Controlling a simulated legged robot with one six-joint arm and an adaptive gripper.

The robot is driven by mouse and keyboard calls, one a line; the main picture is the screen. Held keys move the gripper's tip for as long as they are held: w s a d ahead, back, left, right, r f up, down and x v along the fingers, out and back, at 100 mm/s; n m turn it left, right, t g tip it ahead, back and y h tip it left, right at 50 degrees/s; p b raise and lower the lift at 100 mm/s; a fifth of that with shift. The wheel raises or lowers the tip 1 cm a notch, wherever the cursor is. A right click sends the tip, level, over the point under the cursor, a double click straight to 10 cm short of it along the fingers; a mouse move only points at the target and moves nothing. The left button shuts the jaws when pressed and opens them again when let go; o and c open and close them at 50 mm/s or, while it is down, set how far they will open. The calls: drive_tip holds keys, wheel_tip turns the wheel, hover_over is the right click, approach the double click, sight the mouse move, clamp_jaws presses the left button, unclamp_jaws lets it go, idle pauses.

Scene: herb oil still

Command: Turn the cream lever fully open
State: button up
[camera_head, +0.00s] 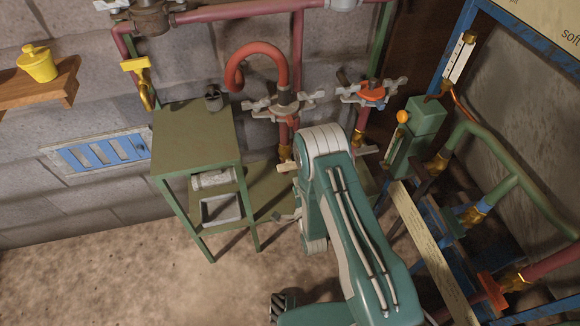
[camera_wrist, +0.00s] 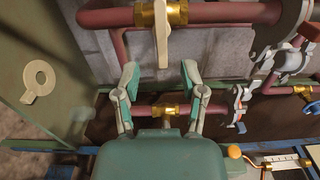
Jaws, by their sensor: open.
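The cream lever (camera_wrist: 162,38) is on a brass valve (camera_wrist: 176,14) on a dark red pipe, at the top middle of the wrist view. It lies across the pipe, at about a right angle to it. In the head view, the end of a cream lever (camera_head: 288,167) shows below a brass fitting, partly hidden by my arm. My gripper (camera_wrist: 160,70) is open and empty, its two fingers spread. The lever's near end appears between the fingertips, with a gap on each side; I cannot tell the depth.
A second red pipe with a brass fitting (camera_wrist: 165,111) runs lower in the wrist view. Grey clamps (camera_wrist: 243,97) and an orange knob (camera_wrist: 234,151) are at right.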

sight(290, 165)
drive_tip(key=x, duration=0.8)
drive_tip(key=shift+w, duration=0.15)
drive_tip(key=shift+c, duration=0.4)
clamp_jaws()
